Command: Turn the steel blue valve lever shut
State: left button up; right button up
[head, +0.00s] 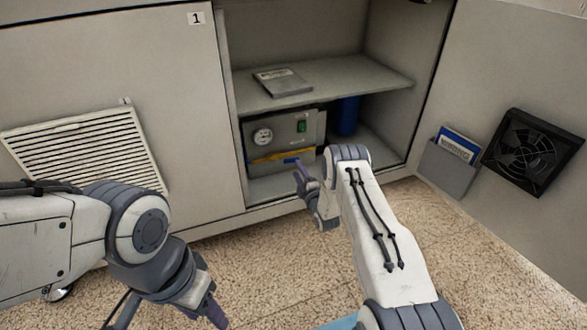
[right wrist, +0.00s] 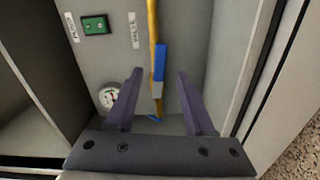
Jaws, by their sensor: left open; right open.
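The steel blue valve lever (head: 291,160) is on the yellow pipe (head: 268,157) at the front of a grey panel box inside the open cabinet. In the right wrist view the lever (right wrist: 160,64) lies roughly along the pipe (right wrist: 153,25). My right gripper (head: 300,174) is open in front of the box. In its wrist view the fingers (right wrist: 158,75) stand on either side of the lever's line; I cannot tell whether they touch it. My left gripper (head: 212,312) is low at the left, away from the cabinet opening; its jaws are open.
The box carries a round gauge (head: 263,136) and a green switch (head: 302,126). A shelf (head: 375,82) with a grey booklet (head: 283,82) is above. A blue cylinder (head: 346,116) stands right of the box. The open door (head: 500,65) and cabinet wall (right wrist: 240,70) bound the space.

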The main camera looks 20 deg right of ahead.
aim_at(292, 162)
jog(key=w+b, duration=0.2)
jog(key=w, duration=0.2)
jog(key=shift+w+a+f, duration=0.1)
jog(key=shift+w, duration=0.6)
grip_shut()
jog(key=shift+s, duration=0.1)
dwell(0.7)
